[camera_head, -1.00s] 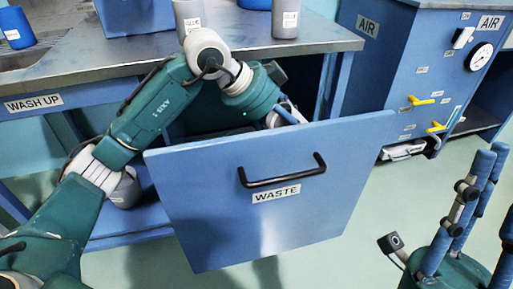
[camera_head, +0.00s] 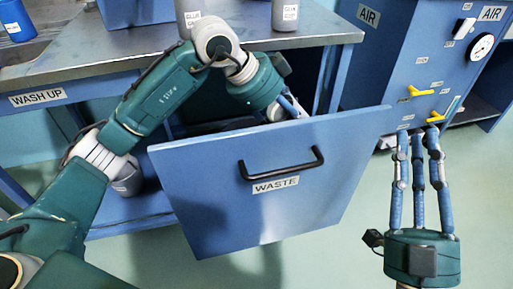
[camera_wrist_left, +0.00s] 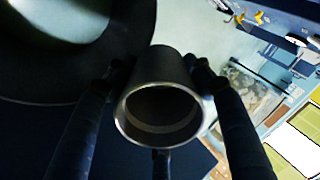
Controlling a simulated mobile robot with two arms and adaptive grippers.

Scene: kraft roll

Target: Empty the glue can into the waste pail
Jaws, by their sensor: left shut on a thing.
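My left gripper (camera_wrist_left: 158,85) is shut on a grey metal can (camera_wrist_left: 160,65), a finger on each side. In the left wrist view its open mouth faces the camera and its inside looks dark. I cannot tell its tilt or contents. A large dark round vessel, seemingly the waste pail (camera_wrist_left: 125,45), is beside it at the upper left. In the head view my left arm reaches over the open drawer marked WASTE (camera_head: 190,190); its front hides the can and pail, and most of my left gripper. My right gripper (camera_head: 418,135) is open and empty at the right, fingers pointing away.
Two labelled grey containers (camera_head: 285,14) (camera_head: 187,12) and a blue cup (camera_head: 14,20) stand on the bench (camera_head: 130,52). A grey vessel (camera_head: 127,182) stands on the shelf below. The AIR cabinet (camera_head: 395,55), with yellow levers and a gauge, is at the right. Floor between is clear.

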